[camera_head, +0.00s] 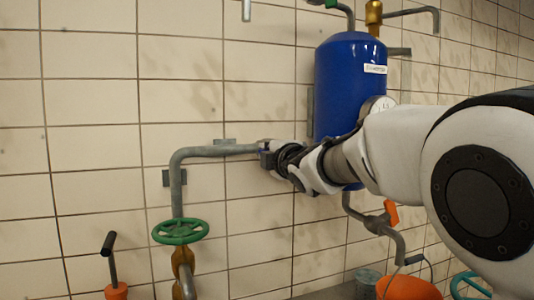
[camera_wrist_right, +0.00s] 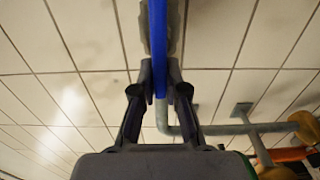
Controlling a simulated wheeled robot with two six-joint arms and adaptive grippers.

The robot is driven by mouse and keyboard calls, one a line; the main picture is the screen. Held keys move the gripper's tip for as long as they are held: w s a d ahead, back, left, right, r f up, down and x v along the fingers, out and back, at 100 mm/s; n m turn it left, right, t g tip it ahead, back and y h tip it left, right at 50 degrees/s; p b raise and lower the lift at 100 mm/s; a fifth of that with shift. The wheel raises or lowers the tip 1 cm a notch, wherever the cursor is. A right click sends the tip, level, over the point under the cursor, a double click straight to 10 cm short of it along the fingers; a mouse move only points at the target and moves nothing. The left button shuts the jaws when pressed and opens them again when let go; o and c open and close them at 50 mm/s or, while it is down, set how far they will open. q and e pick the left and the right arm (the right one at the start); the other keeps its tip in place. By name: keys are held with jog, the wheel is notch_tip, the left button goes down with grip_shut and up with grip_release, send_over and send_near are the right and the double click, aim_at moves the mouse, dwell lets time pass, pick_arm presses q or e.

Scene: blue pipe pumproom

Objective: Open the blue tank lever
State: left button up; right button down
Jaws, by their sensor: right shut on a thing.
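The blue tank (camera_head: 348,85) hangs on the tiled wall, with a white label and a gauge partly covered by my right arm. My right gripper (camera_head: 268,155) is at the wall pipe, left of the tank's lower part. In the right wrist view, my right gripper (camera_wrist_right: 159,82) is shut on a narrow blue lever (camera_wrist_right: 157,38), which runs up between the fingertips to the top edge. In the head view this lever is hidden by the gripper and arm. My left gripper is not in view.
A grey pipe (camera_head: 205,151) bends down to a green handwheel (camera_head: 180,231). An orange handle (camera_head: 391,213) sits on the pipe below the tank. A black-handled tool (camera_head: 110,250) with an orange base stands at lower left. The wall left of the pipe is clear.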

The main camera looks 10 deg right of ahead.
jog(key=c, duration=1.2)
grip_release()
jog(key=shift+r, duration=0.3)
jog(key=shift+w+d+f, duration=0.1)
jog(key=shift+w+f, duration=0.05)
jog(key=shift+f, duration=0.1)
jog(key=s+d, duration=0.1)
jog(key=s, duration=0.6)
jog(key=shift+d, duration=0.25)
jog(key=shift+s+f, duration=0.1)
